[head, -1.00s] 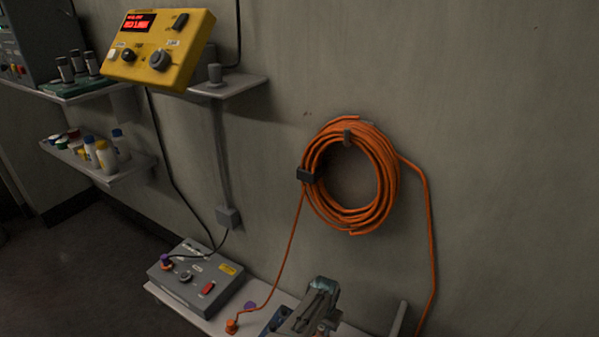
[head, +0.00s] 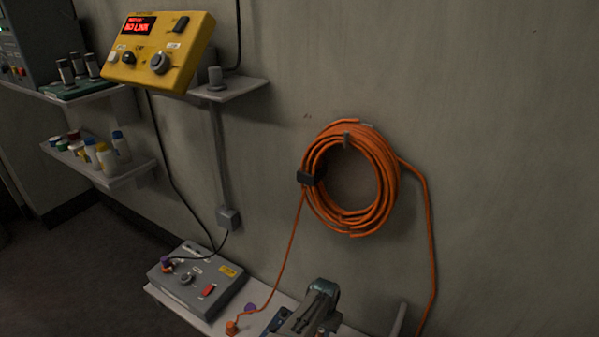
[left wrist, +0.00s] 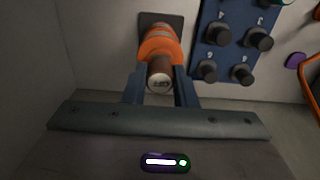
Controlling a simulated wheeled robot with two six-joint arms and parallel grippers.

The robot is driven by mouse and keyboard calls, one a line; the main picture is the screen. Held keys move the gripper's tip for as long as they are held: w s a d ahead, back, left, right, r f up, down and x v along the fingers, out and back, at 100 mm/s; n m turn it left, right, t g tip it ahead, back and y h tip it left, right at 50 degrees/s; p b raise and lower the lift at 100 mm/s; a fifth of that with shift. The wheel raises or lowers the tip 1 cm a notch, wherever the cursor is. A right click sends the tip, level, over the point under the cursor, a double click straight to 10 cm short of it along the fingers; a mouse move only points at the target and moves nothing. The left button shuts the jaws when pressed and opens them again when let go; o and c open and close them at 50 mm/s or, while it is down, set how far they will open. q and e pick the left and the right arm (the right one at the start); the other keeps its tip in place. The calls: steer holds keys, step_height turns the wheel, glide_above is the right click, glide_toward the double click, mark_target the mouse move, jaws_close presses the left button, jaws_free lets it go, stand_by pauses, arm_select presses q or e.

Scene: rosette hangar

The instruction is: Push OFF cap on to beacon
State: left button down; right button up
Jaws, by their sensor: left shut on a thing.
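In the left wrist view my left gripper (left wrist: 160,88) has its blue fingers shut on either side of the OFF cap (left wrist: 159,68), a brown cylinder with a pale, lettered end that I cannot read clearly. Directly behind the cap is the orange beacon (left wrist: 160,45), on a dark square plate. Cap and beacon are in line; I cannot tell how far the cap sits on it. In the head view my left gripper (head: 316,305) is at the bottom, over the low shelf, and hides the cap and beacon. My right gripper is not in view.
A blue panel with black knobs (left wrist: 258,40) stands close beside the beacon. An orange plug (head: 232,327), a purple disc (head: 250,308) and a grey control box (head: 200,280) share the shelf. An orange cable coil (head: 350,180) hangs above. A yellow box (head: 158,50) shows red text.

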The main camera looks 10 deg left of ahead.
arm_select(q)
steer(key=shift+f+b, duration=0.4)
steer(key=shift+f, duration=0.15)
stand_by(0.8)
steer(key=c, duration=1.1)
jaws_free()
step_height(320, 180, up, 11)
steer(key=p, duration=1.1)
steer(key=shift+f, duration=0.1)
